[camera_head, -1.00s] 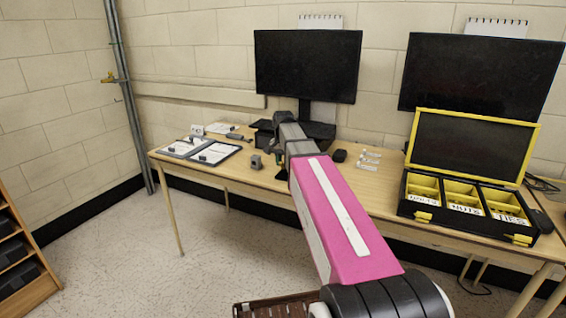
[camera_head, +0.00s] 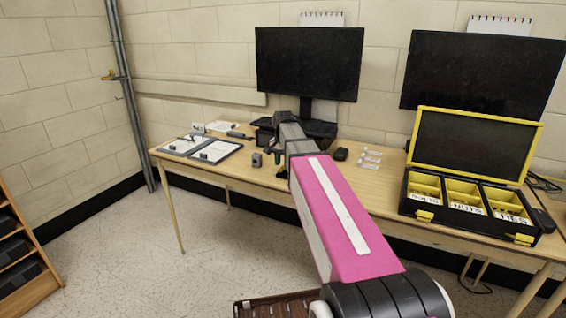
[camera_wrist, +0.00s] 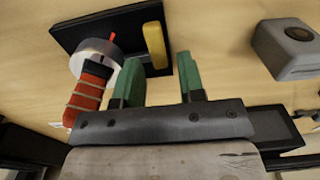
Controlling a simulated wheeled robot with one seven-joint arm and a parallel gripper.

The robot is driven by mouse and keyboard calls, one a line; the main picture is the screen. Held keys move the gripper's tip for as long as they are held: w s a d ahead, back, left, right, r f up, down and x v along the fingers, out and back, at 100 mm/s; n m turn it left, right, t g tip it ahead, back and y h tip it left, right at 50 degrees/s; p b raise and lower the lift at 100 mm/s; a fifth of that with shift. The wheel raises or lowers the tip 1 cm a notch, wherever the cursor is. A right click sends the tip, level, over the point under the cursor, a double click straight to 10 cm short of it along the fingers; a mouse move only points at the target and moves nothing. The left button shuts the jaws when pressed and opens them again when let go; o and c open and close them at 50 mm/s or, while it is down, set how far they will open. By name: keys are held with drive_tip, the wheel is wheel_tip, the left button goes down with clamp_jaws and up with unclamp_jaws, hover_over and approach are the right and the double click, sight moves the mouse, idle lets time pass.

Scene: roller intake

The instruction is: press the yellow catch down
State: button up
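In the wrist view a rounded yellow piece (camera_wrist: 155,45), which looks like the catch, stands at the right side of a black plate (camera_wrist: 92,32). A pale round roll (camera_wrist: 88,57) with an orange-red banded handle (camera_wrist: 90,92) lies at the plate's left. My gripper (camera_wrist: 160,78) has two green fingers apart, with nothing between them. The yellow piece is just beyond the fingertips, between them and nearer the left one; I cannot tell whether they touch. In the head view my gripper (camera_head: 272,150) is over the table, and my arm hides the yellow piece.
A grey box-shaped thing (camera_wrist: 288,48) stands right of the fingers. The table (camera_head: 345,187) also bears two dark monitors (camera_head: 310,63), a clipboard (camera_head: 214,152), and an open black case with yellow bins and yellow latches (camera_head: 410,205) at right.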

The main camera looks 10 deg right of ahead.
wheel_tip(320, 180, up, 8)
idle(0.6)
drive_tip(key=shift+s, duration=0.1)
